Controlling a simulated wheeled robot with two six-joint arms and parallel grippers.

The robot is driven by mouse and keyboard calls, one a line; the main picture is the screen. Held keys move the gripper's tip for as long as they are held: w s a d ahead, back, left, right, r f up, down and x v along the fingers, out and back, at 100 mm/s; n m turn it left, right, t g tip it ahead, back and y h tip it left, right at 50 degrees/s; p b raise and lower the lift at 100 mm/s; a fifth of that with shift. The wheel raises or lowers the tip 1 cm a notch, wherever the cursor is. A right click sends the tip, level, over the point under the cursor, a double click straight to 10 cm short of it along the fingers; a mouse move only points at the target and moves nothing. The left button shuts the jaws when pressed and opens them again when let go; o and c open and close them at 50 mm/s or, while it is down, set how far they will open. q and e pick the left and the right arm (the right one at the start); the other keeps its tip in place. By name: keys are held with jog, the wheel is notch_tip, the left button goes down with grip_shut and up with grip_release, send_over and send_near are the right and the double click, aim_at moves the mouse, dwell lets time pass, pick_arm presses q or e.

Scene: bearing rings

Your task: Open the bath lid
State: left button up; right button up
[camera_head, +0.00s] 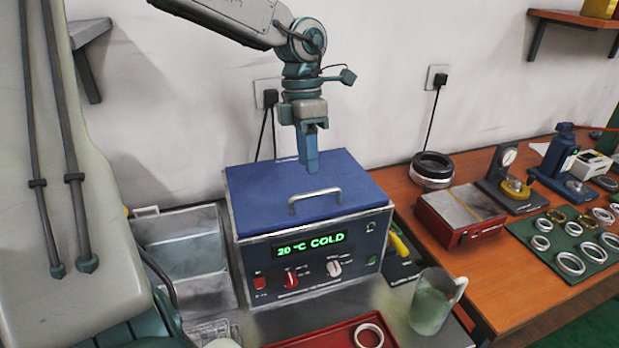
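The bath (310,255) is a box with a grey-blue front panel and a green display reading "20 °C COLD". Its blue lid (265,195) lies flat and closed on top. A metal bar handle (316,193) stands near the lid's front edge. My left gripper (310,168) points down over the rear middle of the lid, behind the handle in the picture and apart from it. Its fingers overlap from this side, so their opening is hidden. I see nothing held in it. My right gripper is not in view.
A grey metal basin (190,255) stands left of the bath. A glass beaker (432,305) and a red tray (310,340) with a ring are in front. On the wooden table at right are a red box (460,215), a gauge stand (507,180) and several rings on a green mat.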

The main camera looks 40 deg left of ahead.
pick_arm(q)
send_over(309, 207)
notch_tip(309, 207, down, 5)
jog(key=shift+w+a+r, duration=0.1)
jog(key=shift+r, duration=0.05)
jog(key=shift+d+f+p, duration=0.25)
jog(key=shift+f+p, duration=0.05)
jog(key=shift+f, duration=0.3)
grip_shut()
